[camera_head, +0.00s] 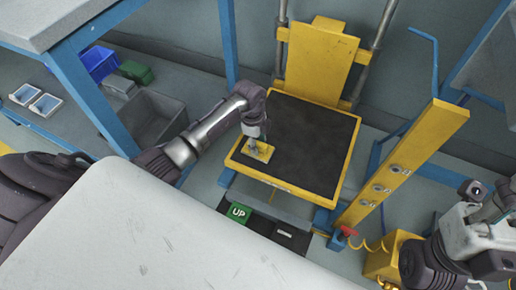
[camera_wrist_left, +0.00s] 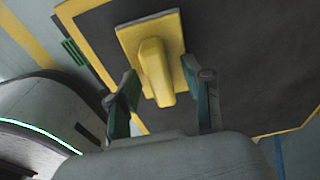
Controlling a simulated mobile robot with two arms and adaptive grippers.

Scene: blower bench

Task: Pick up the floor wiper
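The floor wiper (camera_head: 260,152) is a small yellow plate with a raised yellow grip, lying on the black top of the yellow-edged lift platform (camera_head: 320,142), near its left edge. In the left wrist view the wiper (camera_wrist_left: 152,55) is between and just beyond the fingertips. My left gripper (camera_head: 257,143) is right over it in the head view. In the left wrist view my left gripper (camera_wrist_left: 160,95) is open, its fingers on either side of the grip with gaps visible. My right gripper (camera_head: 490,200) is at the right edge of the head view; its fingers are unclear.
A yellow post (camera_head: 405,160) with round fittings stands right of the platform. A yellow backrest plate (camera_head: 318,62) rises behind it. A green UP pedal (camera_head: 238,211) is in front. A grey bin (camera_head: 152,118) and a blue-framed bench (camera_head: 75,60) are at left.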

